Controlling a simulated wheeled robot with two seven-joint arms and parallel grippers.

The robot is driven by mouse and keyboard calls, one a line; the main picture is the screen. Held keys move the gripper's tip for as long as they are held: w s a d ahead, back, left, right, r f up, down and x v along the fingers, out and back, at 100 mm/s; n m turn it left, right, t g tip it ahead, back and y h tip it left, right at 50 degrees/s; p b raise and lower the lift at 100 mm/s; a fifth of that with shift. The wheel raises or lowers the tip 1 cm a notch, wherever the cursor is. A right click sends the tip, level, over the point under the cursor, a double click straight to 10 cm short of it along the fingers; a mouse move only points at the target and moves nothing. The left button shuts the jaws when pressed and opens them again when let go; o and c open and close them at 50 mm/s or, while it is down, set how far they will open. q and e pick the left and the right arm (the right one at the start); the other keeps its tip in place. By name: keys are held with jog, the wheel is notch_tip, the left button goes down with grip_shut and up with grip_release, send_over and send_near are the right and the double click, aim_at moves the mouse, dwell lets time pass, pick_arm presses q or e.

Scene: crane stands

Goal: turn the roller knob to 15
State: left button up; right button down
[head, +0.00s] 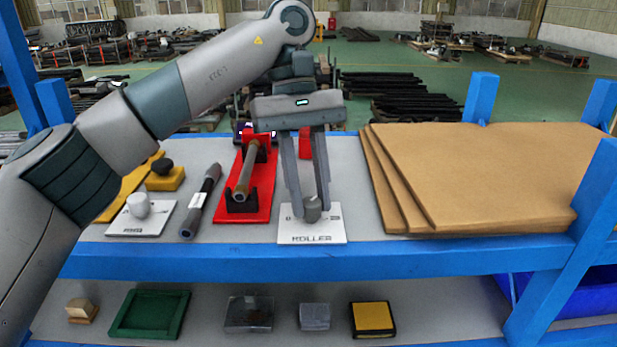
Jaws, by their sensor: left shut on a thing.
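The roller knob (312,213) is a small grey cylinder on a white plate (291,233) near the front edge of the shelf. The plate has dark lettering along its front that reads like "ROLLER". Marks on the plate beside the knob are too small to read. My left gripper (312,200) points down over the plate, with its two fingers shut on the knob. The fingers hide part of the knob, and I cannot tell which number it points at. My right gripper is not in view.
Left of the plate are a red stand (262,205) holding a grey rod, a dark tube (201,203), another white plate with a pale knob (138,205) and a yellow block (166,180). Brown boards (480,170) lie to the right. Blue posts (480,98) frame the shelf.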

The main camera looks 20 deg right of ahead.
pick_arm(q)
jog(key=shift+m+p, duration=0.35)
jog(key=shift+m, duration=0.05)
jog(key=o, duration=1)
jog(key=shift+o, duration=0.2)
